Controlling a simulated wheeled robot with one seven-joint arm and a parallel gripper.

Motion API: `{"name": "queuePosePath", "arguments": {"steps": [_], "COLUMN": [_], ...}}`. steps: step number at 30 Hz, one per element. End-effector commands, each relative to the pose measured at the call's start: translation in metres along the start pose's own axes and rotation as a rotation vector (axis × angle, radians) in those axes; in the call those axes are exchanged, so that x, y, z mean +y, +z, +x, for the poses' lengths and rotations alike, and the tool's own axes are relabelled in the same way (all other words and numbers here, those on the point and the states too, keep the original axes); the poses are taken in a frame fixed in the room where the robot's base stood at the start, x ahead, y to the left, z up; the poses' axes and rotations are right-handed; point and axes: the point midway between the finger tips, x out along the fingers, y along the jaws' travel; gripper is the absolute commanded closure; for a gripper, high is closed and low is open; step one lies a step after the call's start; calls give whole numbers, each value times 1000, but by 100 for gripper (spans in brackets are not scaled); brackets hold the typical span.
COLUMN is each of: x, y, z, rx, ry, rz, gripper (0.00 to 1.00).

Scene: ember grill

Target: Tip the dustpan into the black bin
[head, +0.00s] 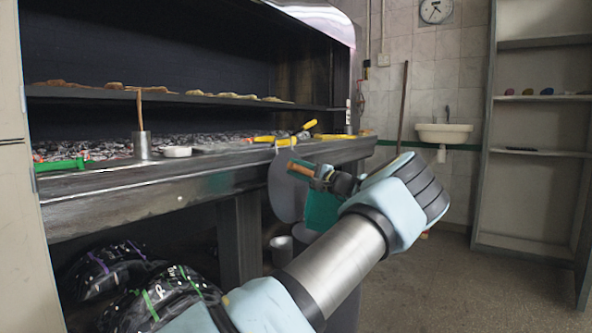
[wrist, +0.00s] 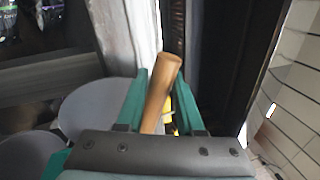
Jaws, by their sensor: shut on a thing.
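My gripper (head: 318,176) is in front of the right end of the grill counter. In the wrist view its green fingers (wrist: 158,105) are shut on a brown wooden handle (wrist: 160,85), which also shows in the head view (head: 300,168). A teal-green panel (head: 322,212) hangs just below the gripper in the head view; I cannot tell whether it is the dustpan's pan or part of my gripper. No pan or load can be made out clearly in the wrist view. I cannot make out a black bin in either view.
Grey rounded shapes (head: 284,190) stand close beside my gripper; two grey discs show in the wrist view (wrist: 92,108). Yellow-handled tools (head: 290,136) lie on the counter (head: 150,190). Black bags (head: 165,295) lie below. The floor (head: 450,290) at right is clear.

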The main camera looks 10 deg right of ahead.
Motion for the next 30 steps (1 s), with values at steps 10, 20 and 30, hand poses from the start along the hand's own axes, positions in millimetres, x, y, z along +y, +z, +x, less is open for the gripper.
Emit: {"name": "queuePosePath", "arguments": {"steps": [10, 20, 30], "x": [-7, -29, -24], "y": [1, 6, 5], "z": [1, 5, 4], "rx": [0, -1, -1], "ry": [-2, -2, -3], "rz": [-3, -6, -8], "gripper": [100, 100, 100]}}
